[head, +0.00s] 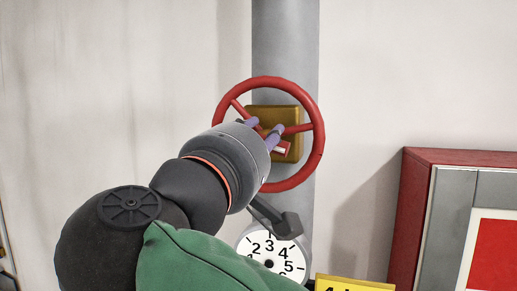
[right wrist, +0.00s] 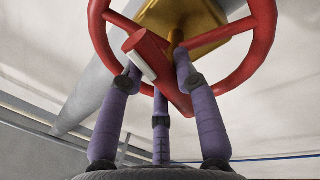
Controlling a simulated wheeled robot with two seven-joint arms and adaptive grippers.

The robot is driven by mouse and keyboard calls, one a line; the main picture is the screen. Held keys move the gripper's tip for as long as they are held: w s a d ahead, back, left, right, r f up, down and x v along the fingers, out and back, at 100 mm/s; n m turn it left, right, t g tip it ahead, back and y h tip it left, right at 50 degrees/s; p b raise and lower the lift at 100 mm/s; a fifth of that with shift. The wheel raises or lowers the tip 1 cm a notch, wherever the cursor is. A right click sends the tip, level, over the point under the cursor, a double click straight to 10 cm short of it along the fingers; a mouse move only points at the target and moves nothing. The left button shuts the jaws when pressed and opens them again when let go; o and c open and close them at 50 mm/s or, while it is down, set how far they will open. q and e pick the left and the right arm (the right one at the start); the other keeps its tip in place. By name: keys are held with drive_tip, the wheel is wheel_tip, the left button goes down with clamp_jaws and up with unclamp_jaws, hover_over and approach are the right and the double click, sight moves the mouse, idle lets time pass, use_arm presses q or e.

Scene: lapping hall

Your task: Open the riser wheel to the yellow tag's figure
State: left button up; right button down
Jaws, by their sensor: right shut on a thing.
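The red riser wheel (head: 318,130) stands in front of a grey vertical pipe, with a brass-coloured block behind its hub. My right gripper (head: 265,132) reaches it from the lower left, its purple fingers closed at the wheel's middle. In the right wrist view, the fingers close around a red bar with a white mark at the wheel (right wrist: 262,40). A white numbered dial (head: 282,251) is below the wheel; figures 1 to 5 are readable and its lower part is hidden. The yellow tag (head: 350,283) is cut off at the bottom, its figure only partly visible. My left gripper is out of view.
A red cabinet (head: 408,215) with a grey front stands to the right of the pipe (head: 285,40). A dark bracket (head: 285,224) shows just above the dial. The pale wall beside the wheel is clear.

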drive_tip(key=m, duration=0.1)
drive_tip(key=m+b, duration=0.1)
drive_tip(key=m, duration=0.1)
drive_tip(key=shift+f+h, duration=0.2)
drive_tip(key=shift+h, duration=0.1)
drive_tip(key=shift+m+g+h+b, duration=0.35)
drive_tip(key=shift+m+b, duration=0.4)
drive_tip(key=shift+m, duration=0.75)
drive_tip(key=shift+m+g, duration=0.25)
drive_tip(key=shift+m, duration=0.05)
drive_tip(key=c, duration=1.1)
unclamp_jaws()
drive_tip(key=shift+o, duration=1)
drive_tip(key=shift+w+d, duration=0.1)
drive_tip(key=v, duration=1.2)
